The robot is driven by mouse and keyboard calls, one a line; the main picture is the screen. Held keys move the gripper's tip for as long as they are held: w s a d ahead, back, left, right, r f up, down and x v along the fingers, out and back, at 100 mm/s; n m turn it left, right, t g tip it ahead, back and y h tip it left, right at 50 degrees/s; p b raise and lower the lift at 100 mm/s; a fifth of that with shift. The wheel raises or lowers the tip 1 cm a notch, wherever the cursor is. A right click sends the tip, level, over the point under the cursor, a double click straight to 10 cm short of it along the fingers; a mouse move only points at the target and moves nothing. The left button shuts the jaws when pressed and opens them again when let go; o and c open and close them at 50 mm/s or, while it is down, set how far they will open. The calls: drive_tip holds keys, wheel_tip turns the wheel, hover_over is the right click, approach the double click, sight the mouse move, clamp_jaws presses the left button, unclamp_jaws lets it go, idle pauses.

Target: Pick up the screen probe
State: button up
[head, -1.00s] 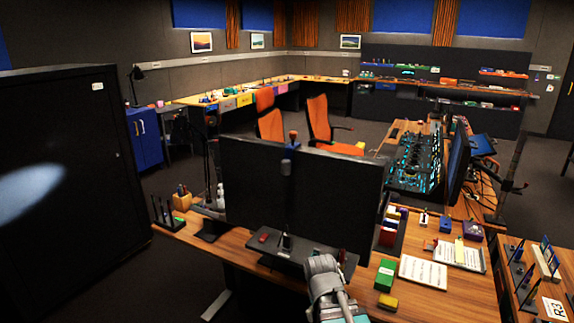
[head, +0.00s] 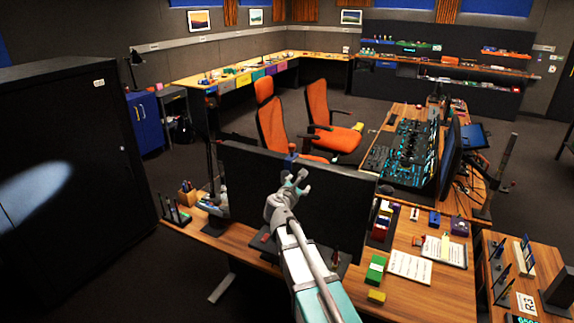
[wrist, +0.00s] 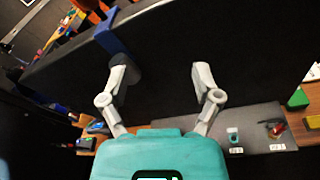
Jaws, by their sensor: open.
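A blue bracket (head: 290,160) sits over the top edge of the dark monitor (head: 250,190), whose back faces me. In the wrist view the bracket (wrist: 110,35) is just beyond my left finger. I cannot make out the screen probe for sure; the area below the bracket is largely hidden by my gripper in the head view. My gripper (head: 298,180) is open and raised in front of the monitor's back. In the wrist view my gripper (wrist: 160,73) has only the dark panel visible between its fingers.
A grey tray (wrist: 255,115) behind the monitor carries small labelled items, one red. Green (head: 375,268) and yellow (head: 376,296) blocks and paper sheets (head: 410,265) lie on the desk to the right. A black cabinet (head: 80,150) stands at the left.

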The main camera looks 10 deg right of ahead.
sight(291, 149)
drive_tip(key=w+a+r+n+t+y+p, duration=0.1)
drive_tip(key=w+a+r+n+t+p, duration=0.1)
drive_tip(key=w+a+r+n, duration=0.1)
wheel_tip(291, 149, up, 3)
drive_tip(key=a+n, duration=0.1)
drive_tip(key=n, duration=0.2)
drive_tip(key=shift+w+a+t+y, duration=0.25)
drive_tip(key=shift+a+t+y, duration=0.05)
drive_tip(key=shift+a+y, duration=0.1)
drive_tip(key=shift+d+f, duration=0.1)
drive_tip(key=shift+x, duration=4.35)
drive_tip(key=shift+w, duration=0.1)
drive_tip(key=shift+x, duration=2.5)
drive_tip(key=shift+d+f, duration=0.1)
clamp_jaws()
